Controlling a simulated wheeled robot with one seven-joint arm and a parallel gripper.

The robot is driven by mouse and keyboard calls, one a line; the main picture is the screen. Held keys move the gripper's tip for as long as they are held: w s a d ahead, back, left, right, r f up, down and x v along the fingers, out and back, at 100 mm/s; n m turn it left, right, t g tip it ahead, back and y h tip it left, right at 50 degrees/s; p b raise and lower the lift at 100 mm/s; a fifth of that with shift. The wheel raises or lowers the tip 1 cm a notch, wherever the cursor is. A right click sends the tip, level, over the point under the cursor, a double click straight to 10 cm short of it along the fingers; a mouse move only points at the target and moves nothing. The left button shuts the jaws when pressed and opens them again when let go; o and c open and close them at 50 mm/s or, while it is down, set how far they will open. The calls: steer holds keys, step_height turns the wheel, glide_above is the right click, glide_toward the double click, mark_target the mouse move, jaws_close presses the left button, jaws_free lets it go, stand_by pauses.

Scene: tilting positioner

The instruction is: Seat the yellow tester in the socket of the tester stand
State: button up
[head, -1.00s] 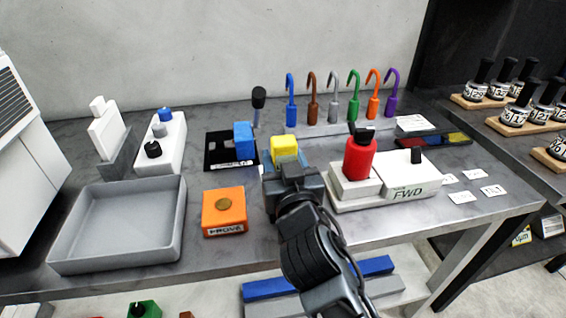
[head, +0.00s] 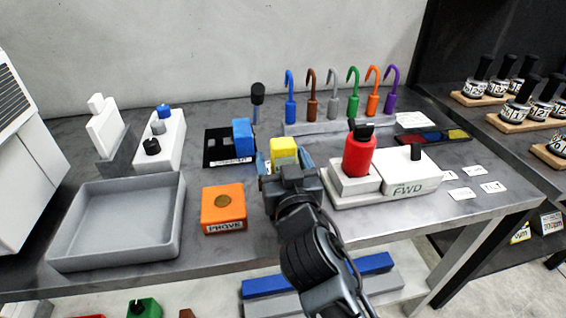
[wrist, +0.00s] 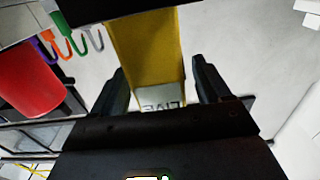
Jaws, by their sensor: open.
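The yellow tester (head: 284,149) stands upright at the middle of the bench, just beyond my gripper (head: 285,164). In the wrist view the yellow tester (wrist: 147,50) is between the two dark fingers of my gripper (wrist: 165,85). The fingers are open, with a visible gap on each side of it. A pale label reading LIVE shows upside down at its end nearest the fingers. The tester's base is hidden behind my gripper in the head view, so I cannot tell what it stands in. I cannot make out the stand's socket.
A black plate with a blue block (head: 243,139) is left of the tester. The orange PROVE box (head: 223,209) and grey tray (head: 172,221) lie further left. A red object (head: 359,158) on the white FWD unit (head: 408,178) is close on the right. Coloured hooks (head: 290,100) stand behind.

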steer(key=shift+r, duration=0.15)
steer(key=v, duration=1.2)
steer(key=s+d+f+m+h, duration=0.1)
steer(key=s+d+f, duration=0.2)
steer(key=s, duration=0.2)
steer(key=s+d+f+m, duration=0.1)
steer(key=s+d+f, duration=0.2)
steer(key=s, duration=0.2)
steer(key=s+d+g+h, duration=0.1)
steer(key=s+d, duration=0.4)
steer(key=s, duration=0.3)
steer(key=s+d+r+h, duration=0.1)
steer(key=s+d, duration=0.4)
steer(key=s, duration=0.3)
steer(key=s+d+m+g+h, duration=0.1)
steer(key=s+d+h, duration=0.1)
steer(key=s+d, duration=0.4)
steer(key=s, duration=0.3)
steer(key=shift+r+g, duration=0.2)
steer(key=shift+g, duration=0.1)
steer(key=shift+d, duration=0.1)
